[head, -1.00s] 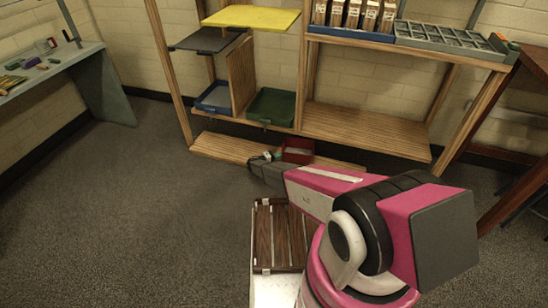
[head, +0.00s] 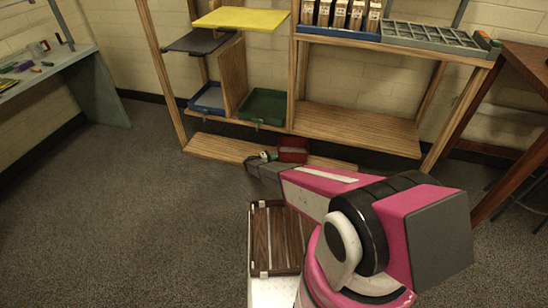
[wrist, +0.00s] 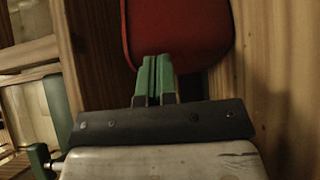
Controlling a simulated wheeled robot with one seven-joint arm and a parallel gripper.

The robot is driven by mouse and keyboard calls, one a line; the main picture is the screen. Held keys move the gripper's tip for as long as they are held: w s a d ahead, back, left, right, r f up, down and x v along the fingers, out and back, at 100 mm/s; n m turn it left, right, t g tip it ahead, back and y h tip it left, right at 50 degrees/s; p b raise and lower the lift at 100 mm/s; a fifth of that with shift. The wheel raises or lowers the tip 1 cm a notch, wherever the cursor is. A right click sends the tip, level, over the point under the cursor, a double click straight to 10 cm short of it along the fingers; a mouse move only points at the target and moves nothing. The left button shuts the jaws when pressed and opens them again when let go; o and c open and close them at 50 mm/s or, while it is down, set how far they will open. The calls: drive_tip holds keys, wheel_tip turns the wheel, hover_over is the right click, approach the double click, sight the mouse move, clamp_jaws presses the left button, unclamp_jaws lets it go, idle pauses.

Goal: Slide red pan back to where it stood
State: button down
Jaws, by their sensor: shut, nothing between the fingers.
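The red pan (head: 292,147) is low at the shelf unit, at its bottom board, just beyond my gripper in the head view. In the wrist view the red pan (wrist: 178,28) fills the top middle, its rounded near edge at my fingertips. My gripper (wrist: 155,60) has its two green fingers pressed together with nothing between them. The tips meet the pan's edge in the picture; whether they touch it I cannot tell. In the head view my gripper (head: 268,155) is small and partly hidden by my wrist.
A blue tray (head: 192,107) and a green tray (head: 245,119) sit on the shelf above, with a yellow board (head: 240,10) higher up. The bottom board (head: 215,148) is bare at left. Wood stands close on both sides in the wrist view. A slatted brown rack (head: 254,235) is near me.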

drive_tip(key=shift+a, duration=0.1)
idle(0.5)
drive_tip(key=shift+w+a, duration=0.15)
drive_tip(key=shift+a, duration=0.05)
drive_tip(key=a, duration=0.2)
drive_tip(key=w+a, duration=0.1)
drive_tip(key=a, duration=0.1)
drive_tip(key=v, duration=0.9)
drive_tip(key=shift+s, duration=0.2)
drive_tip(key=c, duration=1.8)
unclamp_jaws()
